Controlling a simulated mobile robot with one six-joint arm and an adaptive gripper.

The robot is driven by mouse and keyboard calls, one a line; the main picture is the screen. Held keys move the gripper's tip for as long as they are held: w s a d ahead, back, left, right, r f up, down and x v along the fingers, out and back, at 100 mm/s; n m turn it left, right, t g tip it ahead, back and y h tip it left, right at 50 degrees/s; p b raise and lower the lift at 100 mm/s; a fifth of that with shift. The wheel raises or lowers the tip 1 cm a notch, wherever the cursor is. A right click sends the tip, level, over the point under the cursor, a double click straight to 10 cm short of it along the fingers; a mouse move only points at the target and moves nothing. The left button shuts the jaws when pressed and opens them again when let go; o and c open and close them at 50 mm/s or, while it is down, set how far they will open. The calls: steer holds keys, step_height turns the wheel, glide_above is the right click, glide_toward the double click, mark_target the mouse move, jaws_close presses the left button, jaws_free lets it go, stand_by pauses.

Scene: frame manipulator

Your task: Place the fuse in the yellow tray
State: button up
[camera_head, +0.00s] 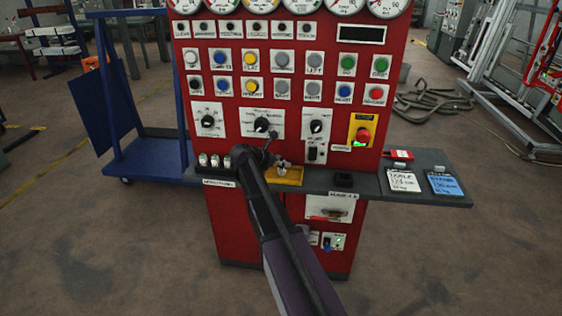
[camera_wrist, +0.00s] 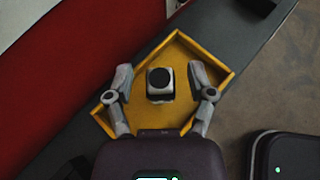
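The yellow tray (camera_wrist: 215,57) lies on the dark shelf; in the head view the tray (camera_head: 293,177) is partly hidden by my arm. A fuse (camera_wrist: 160,84), white with a black round top, is inside the tray's outline in the wrist view, near its middle. It looks upright. My gripper (camera_wrist: 161,95) is over the tray with its two fingers spread, one on each side of the fuse. A gap shows between each finger and the fuse. In the head view my gripper (camera_head: 275,158) is small, and its fingers are hard to tell from the fuse.
Several whitish fuses (camera_head: 214,160) stand at the shelf's left end. A small black holder (camera_head: 343,180) is right of the tray. Two tags (camera_head: 404,180) (camera_head: 449,184) lie at the shelf's right end. The red control panel (camera_head: 290,100) rises behind the shelf.

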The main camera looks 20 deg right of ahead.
steer(key=shift+r, duration=0.2)
steer(key=shift+a+r+p, duration=0.15)
steer(key=shift+a+p, duration=0.05)
steer(key=shift+p, duration=0.15)
steer(key=p+v, duration=0.5)
steer(key=v, duration=0.6)
steer(key=shift+a, duration=0.25)
steer(key=shift+s+r, duration=0.1)
steer(key=s+a+f+m+y, duration=0.3)
steer(key=s+m, duration=0.3)
steer(key=s, duration=0.2)
steer(key=s+a+f+m+g+y, duration=0.1)
steer(key=s+a+f+m+y, duration=0.2)
steer(key=s+a+m+y, duration=0.2)
steer(key=s+a+f+m+g+y, duration=0.1)
steer(key=s+a+f+m+y, duration=0.2)
steer(key=s+m, duration=0.6)
steer(key=shift+s+a+f+y, duration=0.35)
steer(key=shift+s+a+y, duration=0.25)
steer(key=shift+s+a, duration=0.4)
